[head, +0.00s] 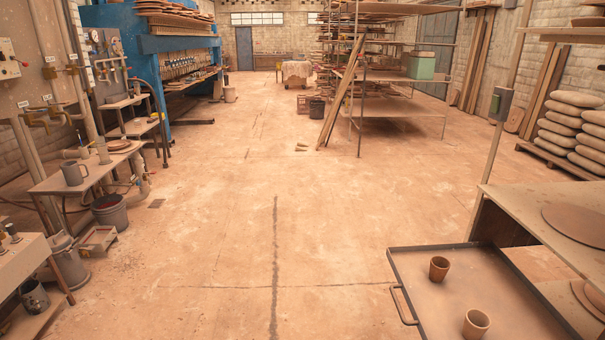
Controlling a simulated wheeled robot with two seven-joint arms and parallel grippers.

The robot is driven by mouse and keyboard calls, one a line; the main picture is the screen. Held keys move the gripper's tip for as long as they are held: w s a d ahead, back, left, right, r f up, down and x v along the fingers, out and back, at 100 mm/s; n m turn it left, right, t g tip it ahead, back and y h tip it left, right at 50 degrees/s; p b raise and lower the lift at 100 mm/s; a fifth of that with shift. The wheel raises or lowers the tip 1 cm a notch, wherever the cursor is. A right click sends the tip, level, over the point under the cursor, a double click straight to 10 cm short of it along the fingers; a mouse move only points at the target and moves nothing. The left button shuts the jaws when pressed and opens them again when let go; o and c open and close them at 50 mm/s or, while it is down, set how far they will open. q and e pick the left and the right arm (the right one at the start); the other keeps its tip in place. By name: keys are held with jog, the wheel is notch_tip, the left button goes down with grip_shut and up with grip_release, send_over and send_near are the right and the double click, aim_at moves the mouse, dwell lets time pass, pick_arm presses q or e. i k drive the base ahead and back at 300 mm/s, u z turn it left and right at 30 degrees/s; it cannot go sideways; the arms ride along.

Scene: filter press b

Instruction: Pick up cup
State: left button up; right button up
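Two small brown clay cups stand upright on a dark-rimmed tray or cart top (520,292) at the lower right. The nearer cup (476,323) is closer to the bottom edge of the view. A grey mug (74,173) with a handle stands on a small table at the left. The frame does not show which cup the task means. Neither of my grippers is in view.
The small table (104,176) at the left also holds a reddish plate (119,145). A bucket (110,212) stands below it. A bench (545,212) with round boards is at the right. Planks (340,95) lean on a rack. The middle floor (290,220) is clear.

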aim_at(440, 266)
jog(key=z, duration=1.3)
